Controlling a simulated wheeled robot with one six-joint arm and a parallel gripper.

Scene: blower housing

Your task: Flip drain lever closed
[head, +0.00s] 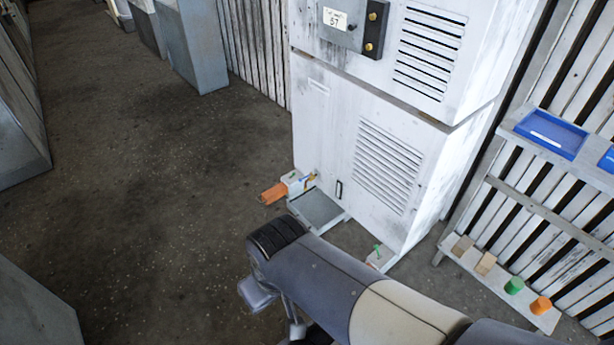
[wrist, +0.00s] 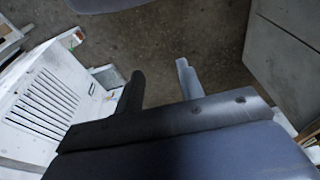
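A small green lever (head: 378,249) sticks up from a white block at the right foot of the white housing (head: 330,130). A small green spot (wrist: 79,37) on a white block in the wrist view looks like the same lever. A second fitting with an orange end (head: 273,193) sticks out at the housing's left foot. I cannot tell for certain which is the drain lever. My gripper (wrist: 160,84) is open and empty, with its two fingers wide apart over the floor. It touches neither fitting. In the head view my arm largely hides the gripper.
A grey tray (head: 316,207) juts out low at the housing's front, between the two fittings. A shelf rack (head: 545,215) with a blue bin (head: 550,133) and several small blocks stands at the right. Grey cabinets stand at the left. The floor (head: 150,200) between is clear.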

